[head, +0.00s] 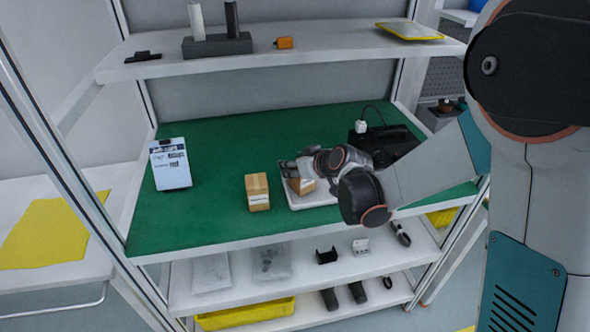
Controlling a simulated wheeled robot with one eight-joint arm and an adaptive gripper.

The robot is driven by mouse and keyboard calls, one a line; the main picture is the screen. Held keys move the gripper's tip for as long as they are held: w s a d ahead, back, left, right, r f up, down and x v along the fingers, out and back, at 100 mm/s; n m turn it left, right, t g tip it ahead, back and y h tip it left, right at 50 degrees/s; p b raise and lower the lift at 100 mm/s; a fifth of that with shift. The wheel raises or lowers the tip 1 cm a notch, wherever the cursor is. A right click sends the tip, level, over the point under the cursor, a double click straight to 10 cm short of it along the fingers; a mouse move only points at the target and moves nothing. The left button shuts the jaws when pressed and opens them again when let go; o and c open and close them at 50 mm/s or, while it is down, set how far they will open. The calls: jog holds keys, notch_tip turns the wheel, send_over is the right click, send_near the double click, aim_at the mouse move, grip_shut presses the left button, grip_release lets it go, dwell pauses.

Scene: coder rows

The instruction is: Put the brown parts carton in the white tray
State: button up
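A brown carton (258,198) with a pale label stands upright on the green work surface, just left of the white tray. The white tray (323,199) lies on the same surface, partly covered by my arm. A second brown box (301,186) shows at the tray's left part, tilted, directly under my gripper (287,170). My gripper's fingers point left over the tray. I cannot tell whether they are open or closed on that second box, or whether it touches the tray.
A clipboard (170,164) lies at the left of the green surface (210,205). A black case (385,143) stands at the back right, behind my arm. A shelf (330,56) above holds several items. The green area between clipboard and standing carton is clear.

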jog(key=shift+f, duration=0.45)
jog(key=shift+r, duration=0.15)
jog(key=o, duration=1.2)
jog(key=shift+o, duration=0.2)
jog(key=p+v, duration=0.3)
jog(key=v, duration=0.9)
jog(key=shift+p, duration=0.3)
jog(key=shift+s+d, duration=0.1)
